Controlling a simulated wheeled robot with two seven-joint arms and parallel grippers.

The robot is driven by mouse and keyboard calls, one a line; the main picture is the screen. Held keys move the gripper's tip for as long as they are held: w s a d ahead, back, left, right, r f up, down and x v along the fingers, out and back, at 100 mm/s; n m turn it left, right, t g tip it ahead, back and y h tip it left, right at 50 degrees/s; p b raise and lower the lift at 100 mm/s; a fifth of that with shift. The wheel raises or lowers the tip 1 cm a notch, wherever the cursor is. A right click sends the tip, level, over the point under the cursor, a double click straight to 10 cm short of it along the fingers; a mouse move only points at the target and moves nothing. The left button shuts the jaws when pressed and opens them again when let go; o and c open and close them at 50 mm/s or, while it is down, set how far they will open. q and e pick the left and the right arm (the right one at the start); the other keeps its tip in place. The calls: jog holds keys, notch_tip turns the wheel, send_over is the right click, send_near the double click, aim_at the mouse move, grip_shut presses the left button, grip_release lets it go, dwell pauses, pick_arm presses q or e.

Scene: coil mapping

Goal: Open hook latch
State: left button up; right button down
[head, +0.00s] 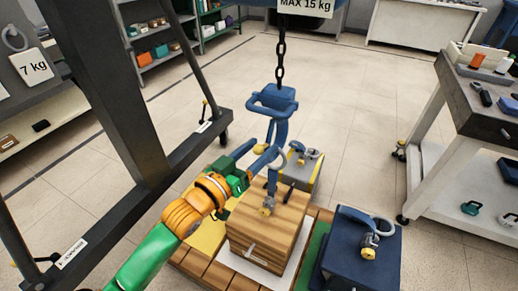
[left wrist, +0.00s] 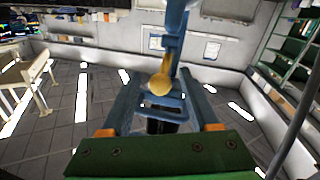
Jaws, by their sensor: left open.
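The blue hook (head: 282,130) hangs on a dark chain, above and partly in front of a wooden crate (head: 262,226). In the left wrist view, a rounded yellow knob (left wrist: 160,84) on the blue hook (left wrist: 175,25) appears between my fingers. My left gripper (head: 263,151) is open, with its blue fingers beside the hook. I cannot tell whether a finger touches it. My right gripper is not in view.
The crate stands on a wooden pallet (head: 190,262). A dark blue block (head: 345,268) with a ring is on the right, and a grey-yellow block (head: 304,170) stands behind. A dark metal frame (head: 115,90) rises on the left. A workbench (head: 465,150) stands right. The floor behind is clear.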

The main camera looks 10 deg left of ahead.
pick_arm(q)
grip_shut()
dwell(1.5)
